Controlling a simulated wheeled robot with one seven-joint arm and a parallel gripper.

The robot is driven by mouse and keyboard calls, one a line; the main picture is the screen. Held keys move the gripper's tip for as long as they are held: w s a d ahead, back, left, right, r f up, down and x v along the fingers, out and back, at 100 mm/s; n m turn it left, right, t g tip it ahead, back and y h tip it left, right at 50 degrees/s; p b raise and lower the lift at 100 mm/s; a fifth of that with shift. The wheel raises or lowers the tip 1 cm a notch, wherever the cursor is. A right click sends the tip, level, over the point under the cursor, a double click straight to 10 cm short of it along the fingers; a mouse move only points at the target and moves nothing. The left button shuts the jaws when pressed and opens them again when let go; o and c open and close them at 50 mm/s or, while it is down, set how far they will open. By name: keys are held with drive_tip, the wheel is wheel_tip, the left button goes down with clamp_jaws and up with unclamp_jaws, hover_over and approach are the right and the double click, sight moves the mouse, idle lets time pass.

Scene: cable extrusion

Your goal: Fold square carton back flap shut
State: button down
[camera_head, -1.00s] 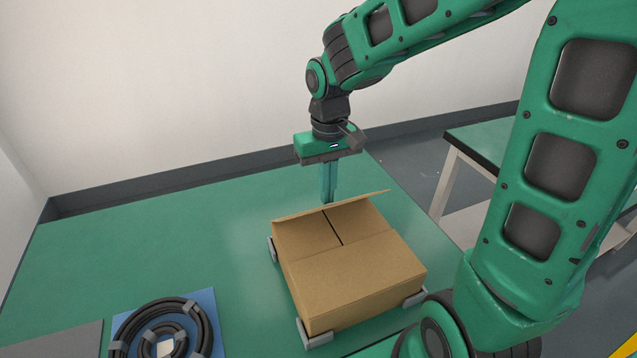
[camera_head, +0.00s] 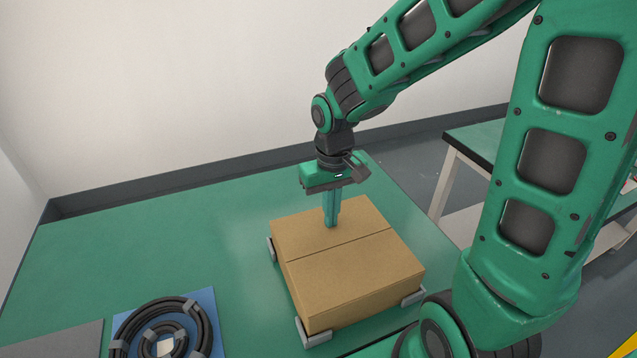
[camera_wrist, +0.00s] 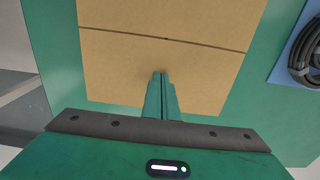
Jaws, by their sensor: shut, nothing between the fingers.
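The square carton (camera_head: 350,275) stands on the green table, and its top looks closed, with one seam across it. The back flap (camera_head: 305,233) lies flat, level with the front part of the top. My gripper (camera_head: 331,224) is shut and empty, pointing down with its fingertips at the back flap, touching or very close to it. In the wrist view the shut fingers (camera_wrist: 160,76) end over the back flap (camera_wrist: 120,65), and the seam runs beyond them.
Grey corner blocks (camera_head: 314,335) hold the carton's base on the table. A coiled black cable (camera_head: 163,322) lies on a blue mat (camera_head: 208,300) at the front left. The table's left part (camera_head: 140,245) is clear. Another table (camera_head: 478,140) stands at the right.

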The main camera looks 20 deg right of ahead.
drive_tip(key=shift+s+f, duration=0.25)
drive_tip(key=shift+w+r, duration=0.15)
drive_tip(key=shift+r, duration=0.05)
wheel_tip(320, 180, up, 10)
drive_tip(key=shift+f, duration=0.15)
drive_tip(key=shift+w, duration=0.1)
drive_tip(key=s+d+f+m, duration=0.1)
drive_tip(key=s+d+m, duration=0.5)
drive_tip(key=s+d, duration=1.1)
drive_tip(key=shift+s+f, duration=0.35)
drive_tip(key=shift+s, duration=0.2)
drive_tip(key=shift+d, duration=0.1)
